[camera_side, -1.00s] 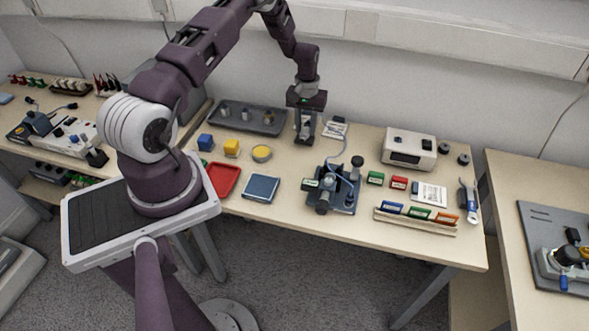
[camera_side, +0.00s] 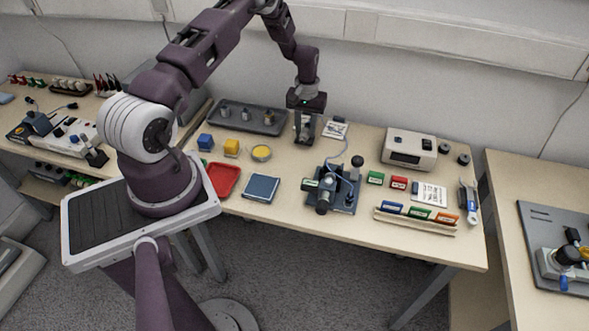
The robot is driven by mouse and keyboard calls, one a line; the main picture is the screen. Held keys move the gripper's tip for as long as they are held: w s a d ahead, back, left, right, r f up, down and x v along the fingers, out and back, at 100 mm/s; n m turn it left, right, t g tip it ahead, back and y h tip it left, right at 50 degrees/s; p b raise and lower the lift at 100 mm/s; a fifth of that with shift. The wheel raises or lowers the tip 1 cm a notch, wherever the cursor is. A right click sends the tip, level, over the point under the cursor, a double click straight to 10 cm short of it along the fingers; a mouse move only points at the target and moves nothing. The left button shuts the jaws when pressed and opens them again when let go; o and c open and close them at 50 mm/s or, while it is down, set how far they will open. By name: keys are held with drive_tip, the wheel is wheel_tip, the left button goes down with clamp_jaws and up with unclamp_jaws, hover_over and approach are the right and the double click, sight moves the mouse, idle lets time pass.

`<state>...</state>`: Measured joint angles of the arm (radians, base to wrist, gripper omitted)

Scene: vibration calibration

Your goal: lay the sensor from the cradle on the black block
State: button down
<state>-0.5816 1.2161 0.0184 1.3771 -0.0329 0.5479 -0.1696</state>
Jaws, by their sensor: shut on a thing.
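My gripper (camera_side: 304,136) points straight down at the back of the bench, just right of the dark grey tray. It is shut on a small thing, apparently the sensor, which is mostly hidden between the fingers. The dark shape at the fingertips is too small to tell apart from the fingers or a block beneath. A small black block (camera_side: 342,119) sits behind a white printed card (camera_side: 335,130), right of my gripper. The dark grey tray (camera_side: 276,128) holds several small metal pieces. I cannot tell which thing is the cradle.
A blue-grey fixture (camera_side: 343,202) with a cable stands in front of my gripper. A white instrument (camera_side: 408,149) stands right.

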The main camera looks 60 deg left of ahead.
drive_tip(key=c, duration=1)
unclamp_jaws()
drive_tip(key=shift+o, duration=0.2)
